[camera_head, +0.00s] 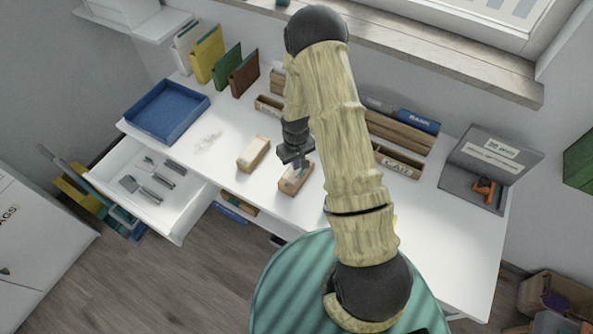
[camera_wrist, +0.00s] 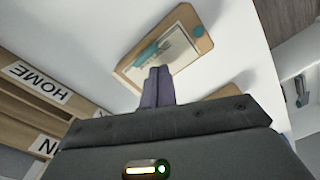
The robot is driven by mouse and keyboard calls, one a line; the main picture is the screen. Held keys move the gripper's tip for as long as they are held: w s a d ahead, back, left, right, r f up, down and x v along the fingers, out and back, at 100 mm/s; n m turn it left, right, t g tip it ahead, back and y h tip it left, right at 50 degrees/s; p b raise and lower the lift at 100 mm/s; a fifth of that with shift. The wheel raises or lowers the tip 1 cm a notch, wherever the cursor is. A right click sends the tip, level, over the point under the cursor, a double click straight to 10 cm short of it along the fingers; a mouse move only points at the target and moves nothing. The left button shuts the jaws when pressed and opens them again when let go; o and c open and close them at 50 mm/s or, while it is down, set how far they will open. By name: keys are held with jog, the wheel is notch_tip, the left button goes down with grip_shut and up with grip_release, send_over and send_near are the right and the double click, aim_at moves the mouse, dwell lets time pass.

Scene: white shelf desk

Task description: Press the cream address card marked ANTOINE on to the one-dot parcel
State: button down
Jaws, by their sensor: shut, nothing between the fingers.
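A brown parcel (camera_head: 295,180) lies on the white desk under my gripper (camera_head: 297,163). In the wrist view this parcel (camera_wrist: 186,62) has a pale card (camera_wrist: 172,50) on its top. One teal dot shows near its right end, and a teal patch lies across the card's left part. Any writing on the card is too small to read. My gripper (camera_wrist: 159,72) is shut and empty, its fingertips over the parcel's near edge; whether they touch it I cannot tell. A second brown parcel (camera_head: 253,154) with a pale top lies to the left; its marks are unreadable.
A blue tray (camera_head: 166,110) stands at the desk's left end. An open drawer (camera_head: 150,205) holds several tools. Wooden racks (camera_head: 398,160) line the back. A grey open case (camera_head: 477,190) with an orange tool is at the right.

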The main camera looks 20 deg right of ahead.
jog(key=shift+f+b, duration=0.5)
jog(key=shift+f, duration=0.2)
dwell(0.6)
jog(key=shift+r, duration=0.15)
dwell(0.5)
notch_tip(320, 180, up, 8)
jog(key=p, duration=0.5)
dwell(0.5)
dwell(0.4)
jog(key=s+r+m+t, duration=0.1)
jog(key=s+r, duration=0.6)
jog(key=r, duration=0.4)
jog(key=s+r+m+t, duration=0.1)
jog(key=s+r+m, duration=0.1)
jog(key=s+r, duration=0.6)
notch_tip(320, 180, up, 4)
jog(key=shift+s+r+t, duration=0.2)
jog(key=shift+r+t, duration=0.05)
jog(key=shift+t, duration=0.05)
jog(key=shift+w, duration=0.1)
